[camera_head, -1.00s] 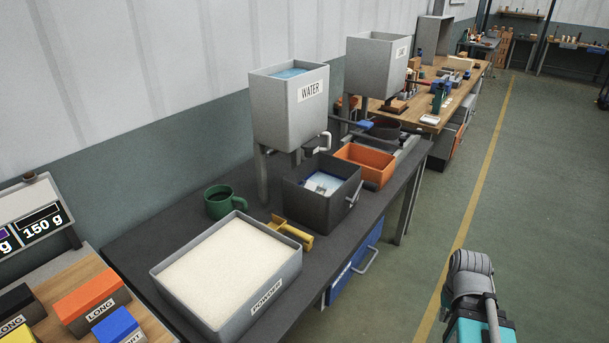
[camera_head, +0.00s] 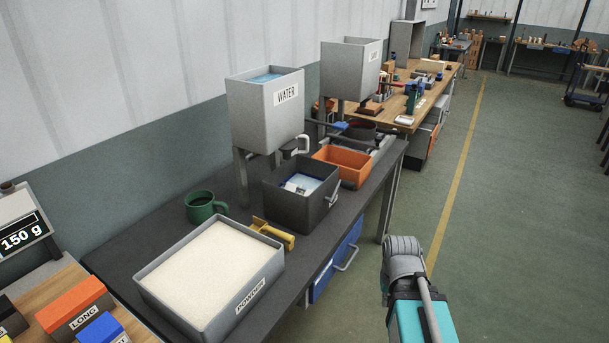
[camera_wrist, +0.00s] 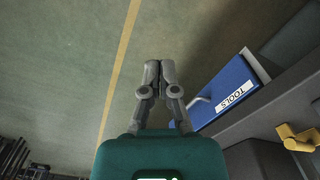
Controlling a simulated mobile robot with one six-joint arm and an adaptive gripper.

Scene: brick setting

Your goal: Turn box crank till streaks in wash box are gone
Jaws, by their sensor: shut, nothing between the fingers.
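The dark wash box (camera_head: 303,222) stands on the grey bench below the water tank. Pale blue liquid with white and grey patches (camera_head: 302,184) shows inside it; I cannot tell streaks clearly at this size. Its grey crank (camera_head: 333,191) sticks out on the right side, facing the aisle. In the wrist view my gripper (camera_wrist: 159,66) is shut and empty, over the green floor beside the bench. The head view shows part of my arm to the right of the bench, apart from the crank; the fingertips are not visible there.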

